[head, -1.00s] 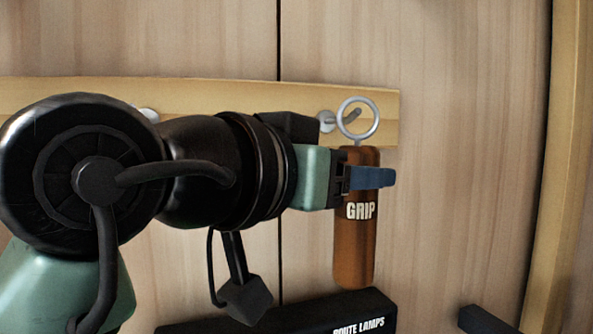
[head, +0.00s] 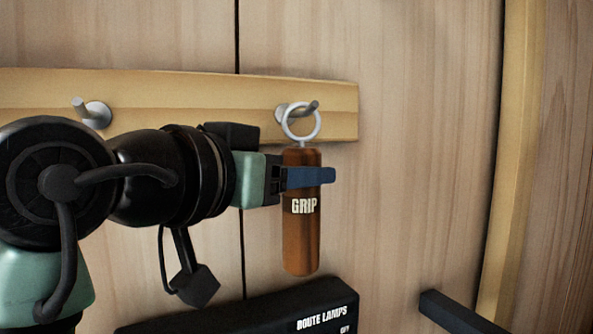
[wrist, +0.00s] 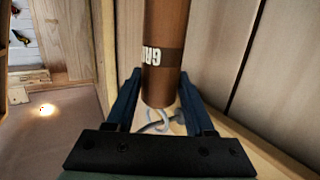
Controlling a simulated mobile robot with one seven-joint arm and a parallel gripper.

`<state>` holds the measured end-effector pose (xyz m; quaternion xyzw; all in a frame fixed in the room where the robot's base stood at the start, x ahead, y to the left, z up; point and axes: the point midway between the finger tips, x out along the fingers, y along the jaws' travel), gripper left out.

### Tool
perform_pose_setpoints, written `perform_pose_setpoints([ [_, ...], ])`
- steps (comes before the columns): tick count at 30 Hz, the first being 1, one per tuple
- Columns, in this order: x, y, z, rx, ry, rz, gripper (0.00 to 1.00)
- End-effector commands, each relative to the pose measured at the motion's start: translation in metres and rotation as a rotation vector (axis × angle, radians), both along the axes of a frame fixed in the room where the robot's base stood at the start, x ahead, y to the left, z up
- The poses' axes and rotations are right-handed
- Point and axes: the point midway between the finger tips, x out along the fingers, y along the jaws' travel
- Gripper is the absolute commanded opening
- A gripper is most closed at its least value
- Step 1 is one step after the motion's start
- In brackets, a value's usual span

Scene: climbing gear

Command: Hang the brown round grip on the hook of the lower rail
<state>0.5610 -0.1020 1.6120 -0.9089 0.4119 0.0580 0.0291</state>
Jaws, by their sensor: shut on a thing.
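The brown round grip (head: 301,238) is a cylinder labelled GRIP with a metal ring (head: 287,131) on top. It hangs upright in my gripper (head: 312,177), whose blue fingers are shut on its upper part. In the head view the ring overlaps the right-hand hook (head: 313,106) of the wooden rail (head: 190,92). The hook's tip shows in front of the ring's upper right edge, and the hook seems to pass through the ring. The wrist view shows the grip (wrist: 166,25) between both fingers, with the ring (wrist: 158,127) by the rail; contact is unclear.
A second hook (head: 95,113) sits further left on the rail. A black box labelled ROUTE LAMPS (head: 270,312) lies below the grip, and a dark bar (head: 455,312) is at lower right. The wood panel right of the rail is bare.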

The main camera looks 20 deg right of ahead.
Motion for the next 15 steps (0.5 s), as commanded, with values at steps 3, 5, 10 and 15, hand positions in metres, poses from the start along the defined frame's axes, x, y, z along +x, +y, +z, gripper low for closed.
perform_pose_setpoints([
  [3, -0.0002, 0.0, 0.0005, 0.0, -0.001, 0.0, 0.0],
  [5, -0.0002, 0.0, 0.0005, 0.0, -0.001, 0.0, 0.0],
  [10, -0.0002, 0.0, 0.0005, 0.0, -0.001, 0.0, 0.55],
  [15, -0.0003, -0.0001, 0.0005, 0.0, -0.001, 0.0, 0.86],
])
